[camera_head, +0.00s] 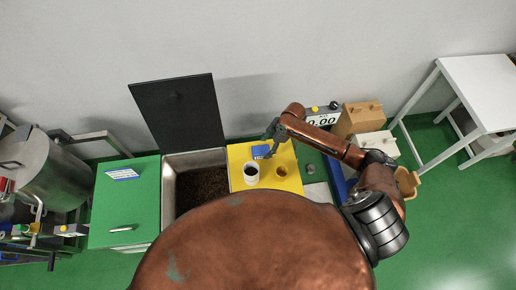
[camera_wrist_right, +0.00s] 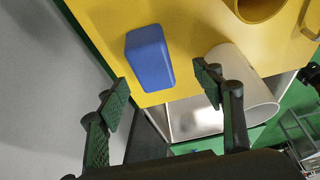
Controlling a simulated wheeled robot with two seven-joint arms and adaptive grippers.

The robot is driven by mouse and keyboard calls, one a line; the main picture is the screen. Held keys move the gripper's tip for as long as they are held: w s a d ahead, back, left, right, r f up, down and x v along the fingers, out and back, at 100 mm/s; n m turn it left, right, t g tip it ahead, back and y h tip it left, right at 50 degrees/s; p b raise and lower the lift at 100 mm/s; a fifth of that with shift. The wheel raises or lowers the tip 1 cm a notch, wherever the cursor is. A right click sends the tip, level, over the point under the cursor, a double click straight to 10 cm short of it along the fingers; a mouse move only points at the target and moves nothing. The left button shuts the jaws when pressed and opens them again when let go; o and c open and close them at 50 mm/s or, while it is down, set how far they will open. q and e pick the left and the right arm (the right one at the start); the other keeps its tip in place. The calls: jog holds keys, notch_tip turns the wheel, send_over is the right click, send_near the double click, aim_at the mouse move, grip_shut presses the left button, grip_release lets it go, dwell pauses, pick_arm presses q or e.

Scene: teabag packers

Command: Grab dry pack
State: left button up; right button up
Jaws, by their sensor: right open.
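A blue block-shaped pack (camera_head: 261,152) lies on the yellow worktop (camera_head: 290,185) near its back edge. It also shows in the right wrist view (camera_wrist_right: 148,58), just beyond the fingertips. My right gripper (camera_head: 272,136) is beside the pack, at its upper right in the head view. In the right wrist view my right gripper (camera_wrist_right: 162,92) is open, with its fingers spread and nothing between them. The pack's face is too small in the head view to read. My left gripper is not in view.
A white cup (camera_head: 251,181) and a yellow mug (camera_head: 282,172) stand in front of the pack. Left is an open bin with brown loose material (camera_head: 200,188) and a raised black lid (camera_head: 180,110). A scale display (camera_head: 322,119) and cardboard box (camera_head: 357,118) stand right.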

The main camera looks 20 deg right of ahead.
aim_at(263, 149)
jog(key=shift+w+d+f, duration=0.1)
jog(key=shift+w+f, duration=0.05)
jog(key=shift+w, duration=0.2)
jog(key=shift+x, duration=1.1)
jog(key=shift+w+f+p, duration=0.1)
jog(key=shift+f+p, duration=0.25)
jog(key=shift+f, duration=0.1)
jog(key=x, duration=0.4)
jog(key=shift+w+p, duration=0.15)
jog(key=shift+p, duration=0.2)
jog(key=shift+f, duration=0.1)
jog(key=c, duration=0.7)
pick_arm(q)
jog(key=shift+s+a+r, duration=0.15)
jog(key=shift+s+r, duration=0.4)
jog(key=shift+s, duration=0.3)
pick_arm(e)
jog(key=c, duration=0.6)
